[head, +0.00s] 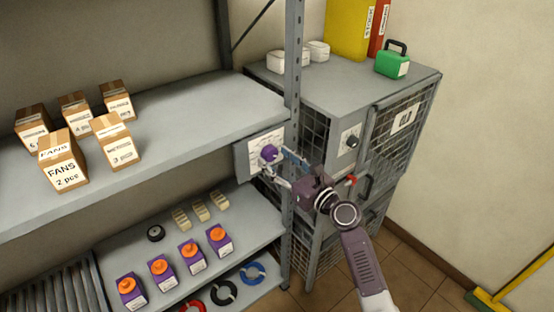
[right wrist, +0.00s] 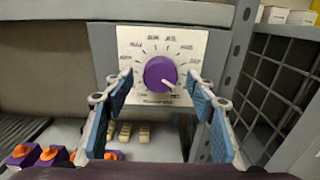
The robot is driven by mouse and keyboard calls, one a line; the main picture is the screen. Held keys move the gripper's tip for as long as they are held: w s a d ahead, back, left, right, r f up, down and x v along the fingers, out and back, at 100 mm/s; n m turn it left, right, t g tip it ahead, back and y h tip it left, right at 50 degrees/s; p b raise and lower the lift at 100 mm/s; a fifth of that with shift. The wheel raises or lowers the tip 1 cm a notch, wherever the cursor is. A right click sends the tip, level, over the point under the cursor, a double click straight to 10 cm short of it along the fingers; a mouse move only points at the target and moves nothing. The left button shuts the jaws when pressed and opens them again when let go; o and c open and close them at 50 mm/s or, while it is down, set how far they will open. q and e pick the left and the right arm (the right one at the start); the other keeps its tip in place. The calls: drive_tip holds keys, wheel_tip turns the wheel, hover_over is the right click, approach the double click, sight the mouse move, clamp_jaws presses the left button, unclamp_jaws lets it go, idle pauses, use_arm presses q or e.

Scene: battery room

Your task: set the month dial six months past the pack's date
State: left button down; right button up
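The purple month dial (head: 269,153) sits on a pale plate (head: 246,163) at the right end of the shelving. In the right wrist view the dial (right wrist: 158,72) has a ring of month marks around it, too blurred to read surely. A light mark shows on its lower right. My right gripper (right wrist: 160,88) is open, its blue-padded fingers on either side of the dial with gaps showing. In the head view the right gripper (head: 284,166) is just in front of the dial. Purple packs with orange caps (head: 191,256) stand on the lower shelf; no date is legible. My left gripper is out of view.
Several cardboard boxes (head: 62,165) stand on the upper shelf. A shelf post (head: 291,100) rises beside the dial plate.

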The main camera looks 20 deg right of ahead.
drive_tip(key=c, duration=1.1)
drive_tip(key=shift+c, duration=0.2)
